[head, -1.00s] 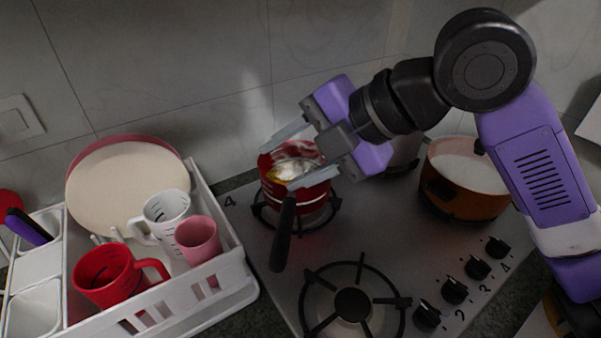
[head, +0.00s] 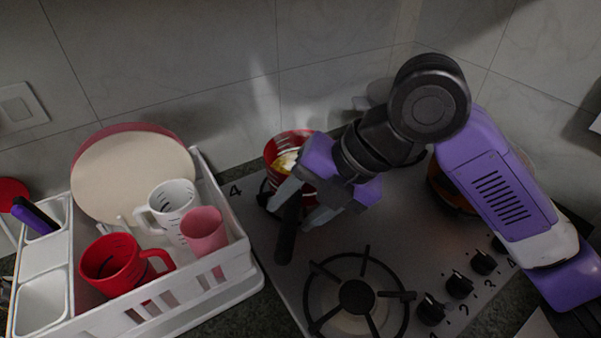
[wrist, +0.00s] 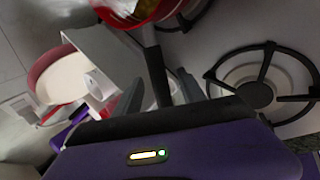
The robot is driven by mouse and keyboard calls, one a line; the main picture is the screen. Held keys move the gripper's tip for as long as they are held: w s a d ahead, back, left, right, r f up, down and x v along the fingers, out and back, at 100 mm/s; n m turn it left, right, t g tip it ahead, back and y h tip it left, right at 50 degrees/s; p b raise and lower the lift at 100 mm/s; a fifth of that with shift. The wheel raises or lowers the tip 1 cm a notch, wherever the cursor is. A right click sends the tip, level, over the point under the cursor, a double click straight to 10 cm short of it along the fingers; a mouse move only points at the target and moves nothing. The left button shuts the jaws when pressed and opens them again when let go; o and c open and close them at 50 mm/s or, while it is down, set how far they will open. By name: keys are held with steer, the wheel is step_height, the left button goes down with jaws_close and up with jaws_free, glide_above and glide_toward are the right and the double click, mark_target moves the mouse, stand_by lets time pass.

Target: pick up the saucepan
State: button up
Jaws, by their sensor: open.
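The red saucepan (head: 283,147) stands on the back left burner of the hob, with something yellow and white inside. Its black handle (head: 286,238) points toward the front. My gripper (head: 292,208) is open, its two grey fingers low on either side of the handle. In the wrist view the saucepan's red rim (wrist: 150,12) shows at the top and the handle (wrist: 156,72) runs down between the fingers. My gripper hides part of the saucepan's right side in the head view. I cannot tell whether a finger touches the handle.
A white dish rack (head: 225,268) with a plate (head: 132,180), a red mug (head: 112,265), a white mug (head: 174,208) and a pink cup (head: 204,232) stands on the left. An orange pot (head: 441,186) is mostly hidden behind my arm. The front burner (head: 356,297) is empty.

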steer(key=shift+x, duration=0.85)
steer(key=shift+c, duration=0.5)
jaws_close()
steer(key=shift+r, duration=0.15)
